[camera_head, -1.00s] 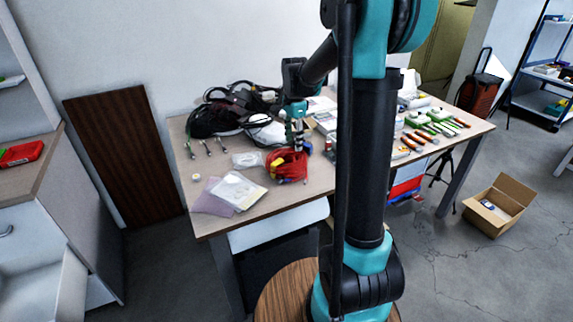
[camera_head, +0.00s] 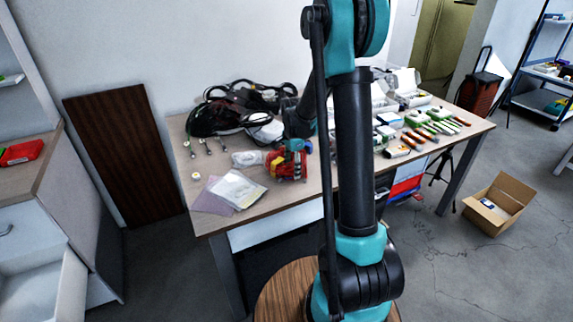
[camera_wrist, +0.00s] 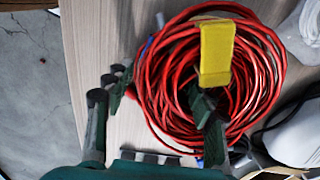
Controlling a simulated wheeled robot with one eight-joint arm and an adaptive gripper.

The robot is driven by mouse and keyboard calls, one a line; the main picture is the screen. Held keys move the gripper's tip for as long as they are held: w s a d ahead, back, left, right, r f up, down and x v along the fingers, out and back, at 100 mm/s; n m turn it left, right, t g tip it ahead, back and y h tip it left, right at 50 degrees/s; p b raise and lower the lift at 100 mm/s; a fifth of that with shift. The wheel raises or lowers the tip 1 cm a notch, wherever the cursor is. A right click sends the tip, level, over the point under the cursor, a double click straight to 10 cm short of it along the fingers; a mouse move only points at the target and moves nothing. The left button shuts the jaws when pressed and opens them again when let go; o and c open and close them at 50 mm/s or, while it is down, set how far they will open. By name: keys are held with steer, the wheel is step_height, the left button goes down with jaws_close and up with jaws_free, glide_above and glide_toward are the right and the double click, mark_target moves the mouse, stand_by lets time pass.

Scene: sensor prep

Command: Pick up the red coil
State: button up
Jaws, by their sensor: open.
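The red coil (camera_head: 287,171) lies on the table near its front edge, with a yellow tag on it. It also fills the middle of the wrist view (camera_wrist: 160,68), where the yellow tag (camera_wrist: 215,54) shows on top. My gripper (camera_wrist: 160,97) is open, with one finger left of the coil over bare table and the other over the coil's middle. The coil's left strands lie between the fingers. In the head view my gripper (camera_head: 293,152) is right over the coil. I cannot tell how deep the fingertips reach.
A clear bag (camera_head: 247,158) lies left of the coil, and flat packets (camera_head: 236,190) lie in front of it. Black cables and a bag (camera_head: 215,119) are behind. Several tools (camera_head: 430,130) lie on the right. The table strip (camera_head: 290,200) in front of the coil is bare.

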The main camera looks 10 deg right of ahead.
steer(key=shift+f, duration=0.2)
jaws_close()
stand_by(0.3)
steer(key=shift+r, duration=0.1)
